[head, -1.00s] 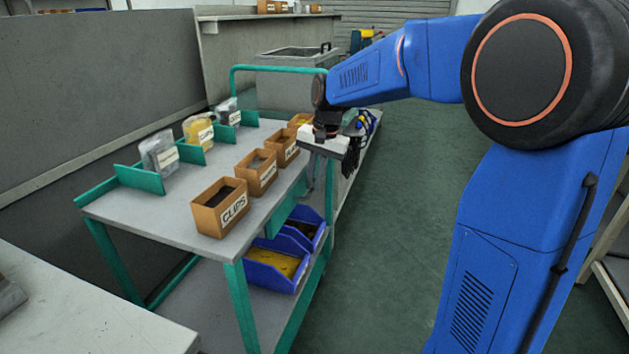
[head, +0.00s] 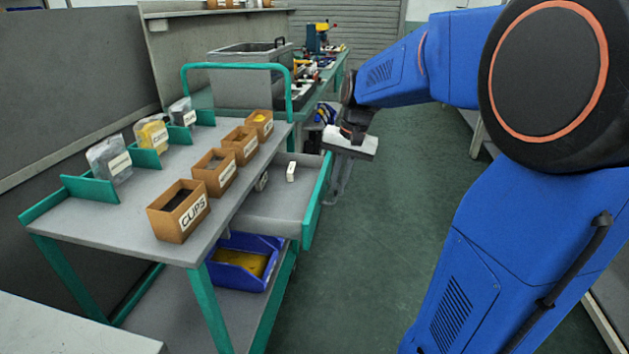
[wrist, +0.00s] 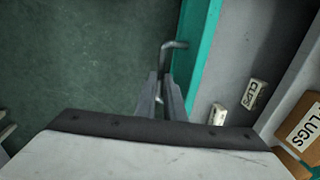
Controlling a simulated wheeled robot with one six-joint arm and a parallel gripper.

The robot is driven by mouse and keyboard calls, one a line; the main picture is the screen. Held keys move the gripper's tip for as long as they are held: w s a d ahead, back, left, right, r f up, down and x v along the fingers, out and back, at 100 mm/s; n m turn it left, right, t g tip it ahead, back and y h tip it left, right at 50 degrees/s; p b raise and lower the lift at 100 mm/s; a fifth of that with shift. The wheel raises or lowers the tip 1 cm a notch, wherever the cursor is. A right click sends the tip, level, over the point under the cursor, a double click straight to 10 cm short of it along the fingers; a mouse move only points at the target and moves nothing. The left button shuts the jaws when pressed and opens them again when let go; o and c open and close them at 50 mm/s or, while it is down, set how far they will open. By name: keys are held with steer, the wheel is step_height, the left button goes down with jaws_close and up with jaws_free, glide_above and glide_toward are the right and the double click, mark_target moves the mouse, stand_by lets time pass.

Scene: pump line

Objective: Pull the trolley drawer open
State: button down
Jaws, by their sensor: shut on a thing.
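The trolley drawer stands pulled out from the trolley's right side, with its green front panel (head: 317,203) clear of the trolley and its grey floor (head: 270,212) showing. In the wrist view the green front (wrist: 204,45) runs along the right of my fingers. My gripper (head: 335,188) is at the outer face of the drawer front. In the wrist view my gripper (wrist: 163,90) is shut on the bent grey drawer handle (wrist: 168,52). The trolley (head: 120,222) has a grey top and green frame.
Small labelled white blocks (head: 291,171) lie in the drawer. Several cardboard boxes (head: 178,212) and bags (head: 109,161) stand on the trolley top. A blue bin (head: 238,268) sits on the lower shelf. The green floor (head: 400,200) right of the drawer is clear.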

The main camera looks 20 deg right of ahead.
steer(key=shift+s+d, duration=0.8)
steer(key=shift+d, duration=0.3)
steer(key=shift+s+d, duration=0.75)
steer(key=shift+d, duration=0.3)
steer(key=c, duration=2.1)
jaws_free()
steer(key=shift+r, duration=0.1)
steer(key=r, duration=0.5)
steer(key=s+d+r, duration=0.1)
steer(key=r, duration=0.5)
steer(key=s+d+r, duration=0.1)
steer(key=r, duration=0.5)
steer(key=shift+d, duration=0.25)
